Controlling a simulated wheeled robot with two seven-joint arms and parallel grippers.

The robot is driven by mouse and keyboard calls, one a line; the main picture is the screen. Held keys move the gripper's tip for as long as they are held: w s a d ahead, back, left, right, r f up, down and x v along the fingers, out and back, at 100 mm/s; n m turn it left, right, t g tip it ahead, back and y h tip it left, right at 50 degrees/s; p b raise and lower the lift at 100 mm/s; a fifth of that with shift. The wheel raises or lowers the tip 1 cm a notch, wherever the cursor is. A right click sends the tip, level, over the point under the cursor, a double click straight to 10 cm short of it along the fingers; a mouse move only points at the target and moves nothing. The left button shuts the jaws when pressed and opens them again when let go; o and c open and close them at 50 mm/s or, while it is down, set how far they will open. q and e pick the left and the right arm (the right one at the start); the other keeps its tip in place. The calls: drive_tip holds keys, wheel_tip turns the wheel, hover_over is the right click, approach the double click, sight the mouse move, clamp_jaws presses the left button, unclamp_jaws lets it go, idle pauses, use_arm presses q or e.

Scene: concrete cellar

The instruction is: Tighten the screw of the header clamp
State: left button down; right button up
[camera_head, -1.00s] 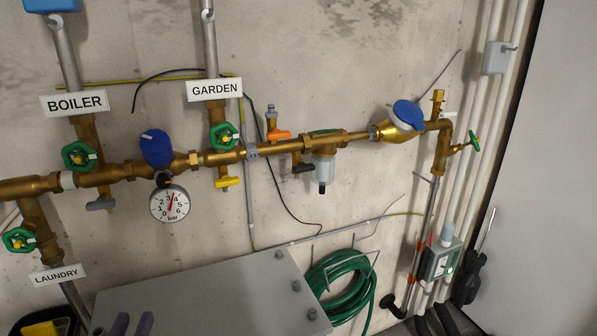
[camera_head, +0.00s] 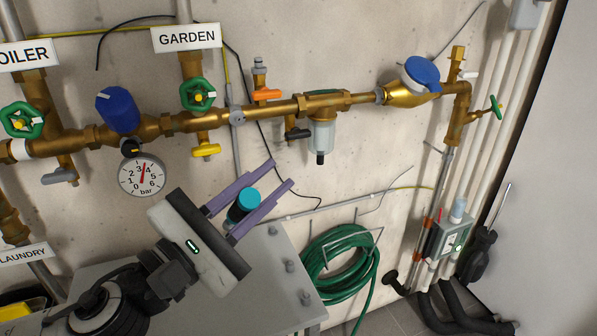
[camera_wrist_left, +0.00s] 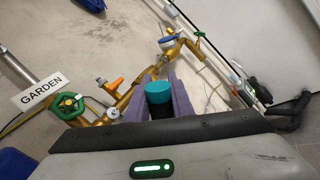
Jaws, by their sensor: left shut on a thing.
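The header is a brass pipe run (camera_head: 275,110) along the wall. A small grey clamp (camera_head: 237,116) sits around it, right of the green GARDEN valve wheel (camera_head: 198,95); its screw is too small to make out. My left gripper (camera_head: 281,174) has purple fingers and is shut on a short dark cylinder with a teal end (camera_head: 243,203). The cylinder also shows in the left wrist view (camera_wrist_left: 158,90), between the fingers. In the head view the gripper appears below the clamp and slightly right, apart from it. My right gripper is not in view.
Bare wall lies between pipe and box.

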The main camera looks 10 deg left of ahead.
use_arm(q)
drive_tip(key=shift+w+d+r+m+g+h+b, duration=0.1)
drive_tip(key=shift+d+r+m+g+h+b, duration=1.05)
drive_tip(key=shift+m, duration=1.5)
drive_tip(key=shift+w+d+r+m+g+h+b, duration=0.2)
drive_tip(key=shift+m+g+h, duration=0.6)
drive_tip(key=shift+m+h, duration=1.4)
drive_tip(key=shift+w+d+r+m+g+h+b, duration=0.1)
drive_tip(key=shift+d+r+m+g+h+b, duration=0.6)
drive_tip(key=shift+m, duration=2.45)
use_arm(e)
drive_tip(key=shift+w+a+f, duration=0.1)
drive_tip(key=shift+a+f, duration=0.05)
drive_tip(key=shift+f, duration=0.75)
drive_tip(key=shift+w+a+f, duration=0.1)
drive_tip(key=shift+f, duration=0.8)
use_arm(q)
drive_tip(key=shift+f+g+h, duration=0.2)
drive_tip(key=shift+g+h, duration=0.05)
drive_tip(key=shift+s, duration=0.1)
